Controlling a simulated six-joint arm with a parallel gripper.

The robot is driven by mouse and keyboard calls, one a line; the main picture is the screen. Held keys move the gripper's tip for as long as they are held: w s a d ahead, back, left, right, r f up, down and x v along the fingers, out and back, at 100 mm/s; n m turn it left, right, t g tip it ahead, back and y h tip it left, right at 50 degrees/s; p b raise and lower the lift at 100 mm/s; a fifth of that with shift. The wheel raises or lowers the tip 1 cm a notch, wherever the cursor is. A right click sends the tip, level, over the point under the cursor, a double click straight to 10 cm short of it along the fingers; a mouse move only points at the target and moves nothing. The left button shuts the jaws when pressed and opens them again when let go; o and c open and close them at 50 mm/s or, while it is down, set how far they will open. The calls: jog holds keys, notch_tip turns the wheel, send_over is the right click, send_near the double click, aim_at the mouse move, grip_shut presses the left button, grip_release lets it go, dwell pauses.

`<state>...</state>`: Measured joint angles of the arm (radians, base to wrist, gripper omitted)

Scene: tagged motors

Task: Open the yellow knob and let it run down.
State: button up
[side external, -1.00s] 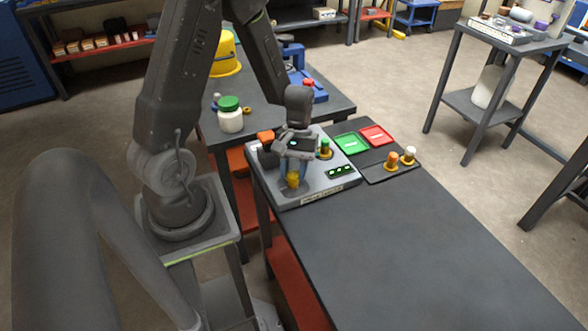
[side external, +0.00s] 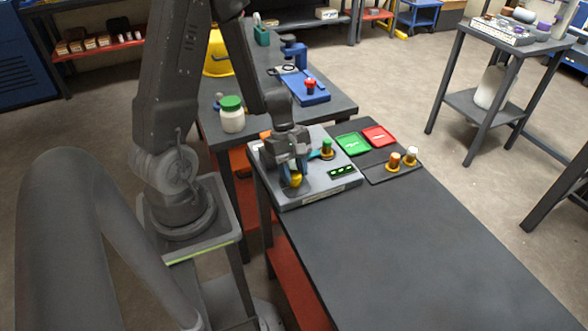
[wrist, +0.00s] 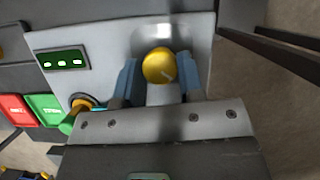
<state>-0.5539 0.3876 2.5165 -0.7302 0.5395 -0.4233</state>
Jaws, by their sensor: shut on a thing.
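The yellow knob (side external: 295,181) is on the front left part of the grey test panel (side external: 318,190). In the wrist view the yellow knob (wrist: 159,66) sits between my two blue fingers, with a small pale mark on its face. My gripper (side external: 293,172) points down over the panel and is shut on the yellow knob; in the wrist view my gripper (wrist: 158,76) has a finger on each side of it. The fingers partly hide the knob in the side view.
A green knob (side external: 327,148) and a display with lit marks (side external: 342,171) are on the same panel. The front bench is clear.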

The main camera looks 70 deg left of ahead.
jog(key=shift+n, duration=0.3)
jog(key=o, duration=0.9)
jog(key=v, duration=1.3)
jog(key=shift+s+r, duration=0.15)
jog(key=shift+r, duration=0.25)
